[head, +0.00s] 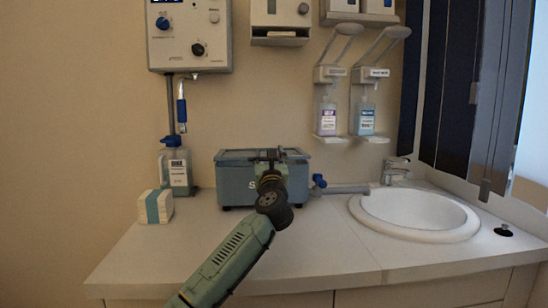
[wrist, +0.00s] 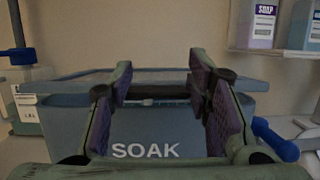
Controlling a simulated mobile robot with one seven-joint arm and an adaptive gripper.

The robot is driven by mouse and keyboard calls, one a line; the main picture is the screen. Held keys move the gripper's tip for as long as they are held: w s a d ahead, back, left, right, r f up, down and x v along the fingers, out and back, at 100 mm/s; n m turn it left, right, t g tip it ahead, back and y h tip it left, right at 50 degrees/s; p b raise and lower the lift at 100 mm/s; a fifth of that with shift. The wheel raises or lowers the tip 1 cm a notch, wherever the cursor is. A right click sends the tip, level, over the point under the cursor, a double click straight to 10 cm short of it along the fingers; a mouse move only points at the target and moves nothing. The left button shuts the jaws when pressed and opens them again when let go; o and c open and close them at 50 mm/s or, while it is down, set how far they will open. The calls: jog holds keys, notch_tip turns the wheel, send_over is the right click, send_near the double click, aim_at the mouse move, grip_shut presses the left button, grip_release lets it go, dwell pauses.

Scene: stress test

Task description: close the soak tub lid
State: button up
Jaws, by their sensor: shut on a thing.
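The soak tub (head: 235,188) is a blue-grey box on the counter, marked SOAK in the wrist view (wrist: 75,130). Its bluish lid (head: 232,154) lies across the top and also shows in the wrist view (wrist: 65,86). My gripper (head: 270,158) is at the front middle of the lid. In the wrist view, its fingers (wrist: 160,80) are on either side of the dark lid handle (wrist: 160,91) and shut on it. My wrist hides part of the tub front in the head view.
A blue valve handle (head: 319,181) sticks out at the tub's right. A sink (head: 415,212) is farther right. A blue-capped bottle (head: 177,172) and a banded white block (head: 155,206) stand left. Dispensers (head: 327,118) hang above. The front counter is mostly clear.

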jog(key=o, duration=1.1)
jog(key=a, duration=0.3)
jog(key=shift+w+f+n+y, duration=0.25)
jog(key=shift+w+n+y, duration=0.15)
jog(key=o, duration=0.6)
jog(key=shift+s+d, duration=0.1)
jog(key=shift+d, duration=0.1)
jog(key=shift+r, duration=0.1)
jog(key=shift+d, duration=0.25)
jog(key=shift+s, duration=0.5)
jog(key=v, duration=1.1)
jog(key=shift+a, duration=0.1)
